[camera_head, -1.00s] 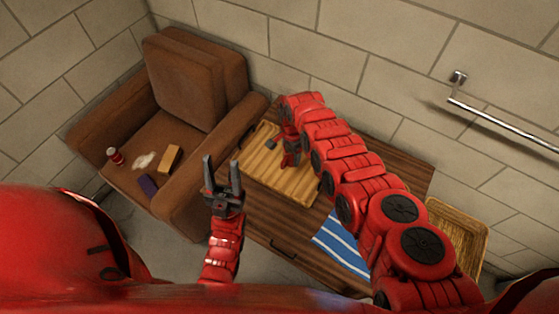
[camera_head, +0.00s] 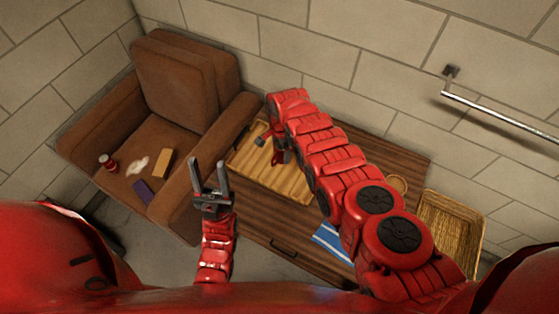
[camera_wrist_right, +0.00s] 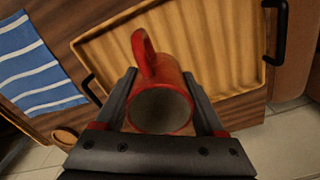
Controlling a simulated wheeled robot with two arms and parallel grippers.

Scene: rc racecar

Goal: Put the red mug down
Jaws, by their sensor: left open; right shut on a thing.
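The red mug (camera_wrist_right: 172,78) is between the two dark fingers of my right gripper (camera_wrist_right: 159,75), which is shut on it. In the right wrist view its open rim faces the camera and its handle points to the top of the picture. Behind the mug is a wooden tray (camera_wrist_right: 225,45) with black handles; the tray also shows in the head view (camera_head: 290,187). I cannot tell whether the mug touches the tray. In the head view my right arm reaches over the tray and largely hides the mug. My left gripper (camera_head: 208,175) is open and empty, in front of the armchair.
The tray lies on a brown wooden cabinet (camera_head: 262,222). A blue striped cloth (camera_head: 332,242) and a wicker basket (camera_head: 450,225) are to the right. The armchair (camera_head: 125,150) holds a red-and-white can (camera_head: 106,162), a tan block (camera_head: 162,163) and a purple block (camera_head: 142,191).

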